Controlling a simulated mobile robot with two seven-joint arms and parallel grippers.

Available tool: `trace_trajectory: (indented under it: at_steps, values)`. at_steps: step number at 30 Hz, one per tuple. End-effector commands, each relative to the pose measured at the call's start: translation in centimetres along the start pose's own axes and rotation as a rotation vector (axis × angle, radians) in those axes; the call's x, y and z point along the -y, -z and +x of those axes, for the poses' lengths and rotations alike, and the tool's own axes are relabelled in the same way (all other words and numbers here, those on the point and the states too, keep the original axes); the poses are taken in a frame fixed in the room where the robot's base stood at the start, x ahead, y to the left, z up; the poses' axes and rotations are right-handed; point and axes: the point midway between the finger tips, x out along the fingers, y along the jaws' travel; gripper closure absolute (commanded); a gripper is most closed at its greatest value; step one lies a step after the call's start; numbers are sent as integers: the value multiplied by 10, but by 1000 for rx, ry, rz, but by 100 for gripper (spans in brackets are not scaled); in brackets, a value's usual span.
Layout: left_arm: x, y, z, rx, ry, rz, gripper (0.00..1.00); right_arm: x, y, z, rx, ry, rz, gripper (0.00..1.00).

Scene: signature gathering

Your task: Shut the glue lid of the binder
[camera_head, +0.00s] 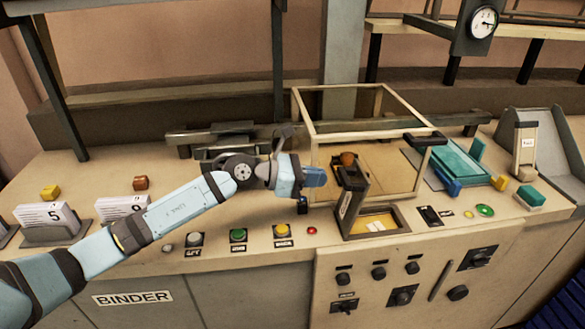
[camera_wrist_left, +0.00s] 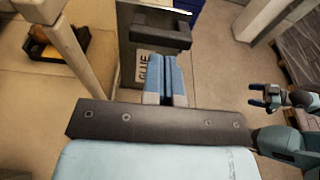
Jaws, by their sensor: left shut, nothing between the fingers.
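The glue lid (camera_head: 350,198) is a dark panel standing raised on the binder's bench, at the left edge of the shallow glue well (camera_head: 378,222), which shows a yellowish inside. In the left wrist view, the lid (camera_wrist_left: 127,50) carries a dark handle bar (camera_wrist_left: 160,38) and a GLUE label. My left gripper (camera_head: 318,176) is shut and empty, just left of the lid. In the left wrist view its fingers (camera_wrist_left: 165,80) point at the lid below the handle; whether they touch is unclear. My right gripper (camera_wrist_left: 262,95) shows small at right, apparently open, away from the bench.
A clear box with a pale frame (camera_head: 304,112) stands behind the lid. Coloured buttons (camera_head: 238,235) line the bench front. A teal clamp (camera_head: 458,160) sits to the right. Numbered card holders (camera_head: 48,218) stand at left. Bare bench lies between the cards and buttons.

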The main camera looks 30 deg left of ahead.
Motion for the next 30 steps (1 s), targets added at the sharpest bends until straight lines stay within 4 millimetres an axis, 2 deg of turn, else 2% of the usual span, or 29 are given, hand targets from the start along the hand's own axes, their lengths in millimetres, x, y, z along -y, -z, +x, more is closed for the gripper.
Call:
trace_trajectory:
  at_steps: [3, 9, 23, 30]
  values:
    - [0, -3, 18, 2, 1, -2, 100, 0, 8, -5, -2, 0, 0, 24]
    - [0, 0, 31, 0, 0, -2, 100, 0, 11, -6, -2, 0, 0, 24]
    - [-1, 0, 32, -3, 0, -1, 100, 0, 9, -6, 1, 1, 0, 24]
    - [-12, -2, 30, -41, -1, 0, 100, 1, 11, -7, 1, 1, 0, 24]
